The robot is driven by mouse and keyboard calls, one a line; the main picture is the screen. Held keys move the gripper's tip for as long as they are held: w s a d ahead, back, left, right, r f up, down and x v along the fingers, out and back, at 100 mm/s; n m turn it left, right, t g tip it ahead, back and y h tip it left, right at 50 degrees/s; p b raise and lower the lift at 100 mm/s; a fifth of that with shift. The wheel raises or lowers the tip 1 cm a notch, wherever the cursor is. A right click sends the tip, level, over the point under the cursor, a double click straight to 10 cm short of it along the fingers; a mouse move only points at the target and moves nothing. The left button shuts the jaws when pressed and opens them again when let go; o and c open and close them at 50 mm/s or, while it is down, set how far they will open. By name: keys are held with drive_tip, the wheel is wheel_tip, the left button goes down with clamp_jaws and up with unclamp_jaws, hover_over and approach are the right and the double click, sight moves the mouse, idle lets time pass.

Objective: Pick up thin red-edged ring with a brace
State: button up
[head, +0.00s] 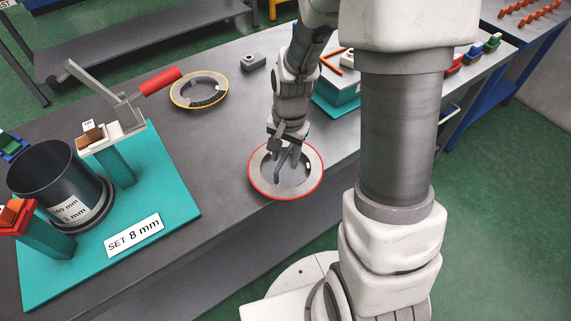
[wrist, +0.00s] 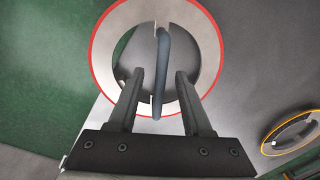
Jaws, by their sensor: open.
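The thin red-edged ring (head: 262,187) lies near the front edge of the grey table, a flat grey ring with a red rim. In the wrist view the ring (wrist: 109,45) fills the upper middle. A dark bar-like brace (wrist: 162,62) spans its opening; it also shows in the head view (head: 282,160). My gripper (head: 288,150) is over the ring from above. In the wrist view my gripper (wrist: 160,82) is open, with one finger on each side of the brace's near part. I cannot tell whether the fingers touch the brace.
A yellow-edged ring (head: 178,98) lies farther back on the table (head: 225,135). A teal fixture (head: 172,208) with a dark cylinder (head: 52,172) and a red-handled clamp (head: 160,80) stands at left. A small grey block (head: 253,62) lies at the back. The table's front edge is close to the red-edged ring.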

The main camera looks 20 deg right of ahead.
drive_tip(key=shift+f, duration=0.2)
idle(0.5)
clamp_jaws()
idle(1.4)
